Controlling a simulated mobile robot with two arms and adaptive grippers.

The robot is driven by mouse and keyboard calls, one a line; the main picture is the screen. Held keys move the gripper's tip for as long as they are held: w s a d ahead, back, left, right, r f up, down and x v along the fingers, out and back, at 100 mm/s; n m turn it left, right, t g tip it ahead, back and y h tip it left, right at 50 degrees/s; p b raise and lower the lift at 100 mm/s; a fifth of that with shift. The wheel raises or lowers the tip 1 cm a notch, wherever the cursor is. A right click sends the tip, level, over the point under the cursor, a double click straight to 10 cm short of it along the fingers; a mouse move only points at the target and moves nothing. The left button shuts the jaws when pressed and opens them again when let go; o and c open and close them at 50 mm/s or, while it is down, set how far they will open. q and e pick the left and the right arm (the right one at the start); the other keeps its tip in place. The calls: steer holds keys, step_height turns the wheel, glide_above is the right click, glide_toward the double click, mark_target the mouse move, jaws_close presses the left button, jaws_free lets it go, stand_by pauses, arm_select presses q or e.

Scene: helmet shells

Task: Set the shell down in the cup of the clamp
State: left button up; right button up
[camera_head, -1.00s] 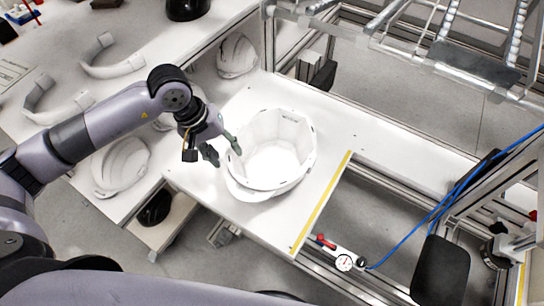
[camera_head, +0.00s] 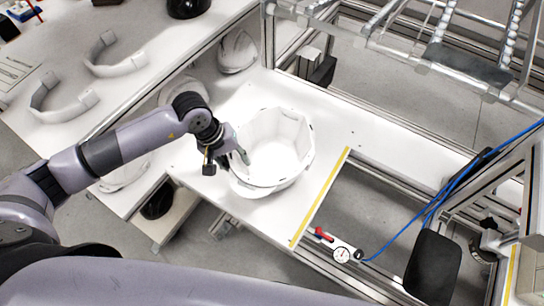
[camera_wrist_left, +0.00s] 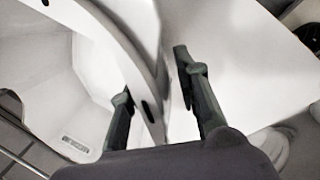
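The white helmet shell (camera_head: 275,145) lies open side up on the white bench, with its brim toward the lower left. My left gripper (camera_head: 238,155) is at the shell's left rim. In the left wrist view the open fingers (camera_wrist_left: 155,85) stand on either side of the shell wall (camera_wrist_left: 145,75), one inside and one outside. A gap shows between the wall and the outer finger. My right gripper is not in view. I cannot make out the clamp's cup for certain.
A yellow strip (camera_head: 320,200) marks the bench edge right of the shell. Beyond it are a gauge (camera_head: 342,255), a red handle (camera_head: 323,235), a blue cable (camera_head: 410,230) and a black pad (camera_head: 433,268). Other white shells (camera_head: 237,52) sit on the left shelf.

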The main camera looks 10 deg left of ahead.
arm_select(q)
jaws_close()
steer(key=shift+w+r, duration=0.1)
steer(key=shift+r, duration=0.05)
stand_by(0.5)
